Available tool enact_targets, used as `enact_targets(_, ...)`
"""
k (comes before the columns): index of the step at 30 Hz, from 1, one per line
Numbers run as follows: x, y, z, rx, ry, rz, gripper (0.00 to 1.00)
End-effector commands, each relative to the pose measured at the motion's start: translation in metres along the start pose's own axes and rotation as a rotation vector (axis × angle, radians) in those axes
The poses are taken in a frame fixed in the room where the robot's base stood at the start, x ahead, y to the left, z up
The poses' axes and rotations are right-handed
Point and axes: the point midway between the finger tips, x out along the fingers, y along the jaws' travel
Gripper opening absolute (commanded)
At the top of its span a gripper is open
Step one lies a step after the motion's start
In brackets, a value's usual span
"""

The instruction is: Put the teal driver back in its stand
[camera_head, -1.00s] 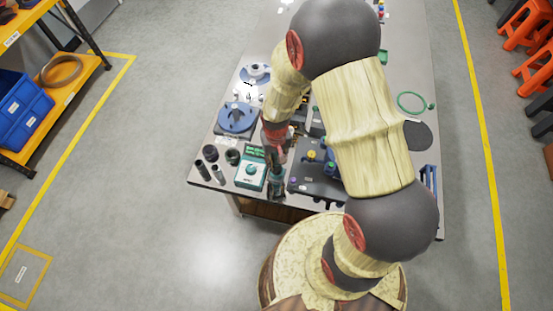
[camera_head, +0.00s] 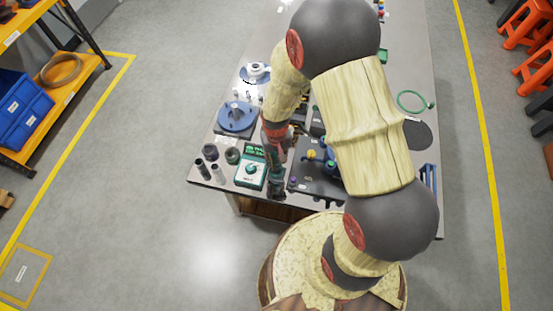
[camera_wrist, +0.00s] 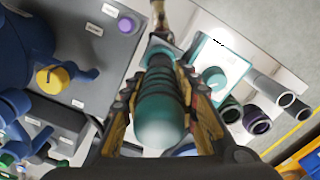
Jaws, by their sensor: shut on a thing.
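My gripper (camera_wrist: 160,120) is shut on the teal driver (camera_wrist: 160,113), with a finger on each side of its rounded handle. The driver points away from the wrist camera, and its far end is hidden behind the handle. A pale teal piece (camera_wrist: 157,50) shows just past the handle; I cannot tell whether it is part of the stand or whether the driver touches it. In the head view my gripper (camera_head: 276,180) is low over the table's front edge, just right of the teal-and-white meter. My arm hides much of the area there, and I cannot make out the stand.
The teal-and-white meter (camera_head: 251,173) stands close left of my gripper, with dark cylinders (camera_head: 209,153) further left. A dark fixture board (camera_head: 315,180) with knobs lies close on the right. A blue round flange (camera_head: 236,116) sits behind. Table room is tight here.

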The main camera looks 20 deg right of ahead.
Motion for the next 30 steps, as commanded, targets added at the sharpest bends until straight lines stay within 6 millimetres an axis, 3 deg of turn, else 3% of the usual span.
enact_targets(7,0.0074,-0.0002,-0.0005,0.0,0.001,0.0,0.0)
enact_targets(8,0.0068,-0.0002,-0.0006,0.0,0.001,0.0,0.31)
enact_targets(18,0.0064,-0.0001,-0.0001,0.0,0.0,0.0,0.5)
enact_targets(30,0.0045,0.0,0.0005,0.0,-0.001,0.0,0.51)
